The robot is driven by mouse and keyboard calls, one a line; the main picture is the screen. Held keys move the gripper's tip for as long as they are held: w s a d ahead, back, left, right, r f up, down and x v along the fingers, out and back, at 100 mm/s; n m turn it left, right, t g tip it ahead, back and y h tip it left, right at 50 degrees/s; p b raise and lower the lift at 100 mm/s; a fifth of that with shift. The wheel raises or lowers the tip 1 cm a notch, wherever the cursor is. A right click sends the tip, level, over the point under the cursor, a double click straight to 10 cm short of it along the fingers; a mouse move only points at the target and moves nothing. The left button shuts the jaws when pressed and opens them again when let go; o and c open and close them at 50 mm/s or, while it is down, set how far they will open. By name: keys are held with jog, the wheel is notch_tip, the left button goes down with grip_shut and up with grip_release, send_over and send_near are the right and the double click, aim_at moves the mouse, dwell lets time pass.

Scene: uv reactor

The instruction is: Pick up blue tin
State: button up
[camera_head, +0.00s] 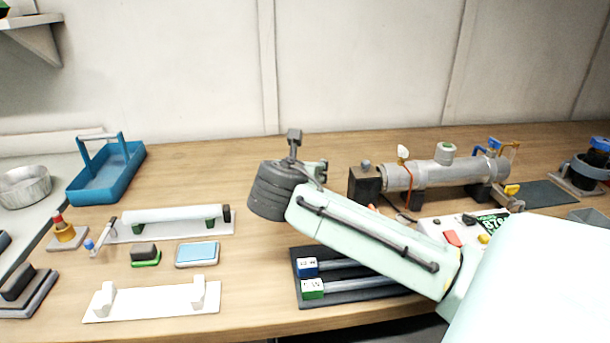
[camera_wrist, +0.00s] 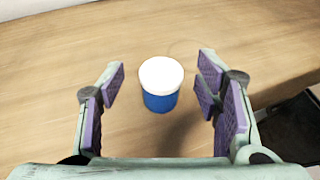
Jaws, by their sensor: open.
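The blue tin (camera_wrist: 160,101) stands upright on the bare wooden table in the wrist view, with a white round top. My gripper (camera_wrist: 162,78) is open, with purple-padded fingers spread to the left and right of the tin in that view. Clear gaps show between the tin and both finger pads, and nothing is held. In the head view I cannot see the tin; my arm may hide it. My gripper is mostly hidden behind my wrist there, with only a little of it showing.
A metal reactor tube (camera_head: 430,175) with valves lies on the table at right. A dark mat (camera_head: 346,296) with two tubes lies below my arm. A blue carrier (camera_head: 104,190), a light-blue pad (camera_head: 198,253) and white holders (camera_head: 150,302) are at left. The table behind my wrist looks clear.

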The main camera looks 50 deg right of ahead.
jog(key=shift+x, duration=1.45)
jog(key=shift+s, duration=0.1)
jog(key=shift+c, duration=0.4)
jog(key=c, duration=1.2)
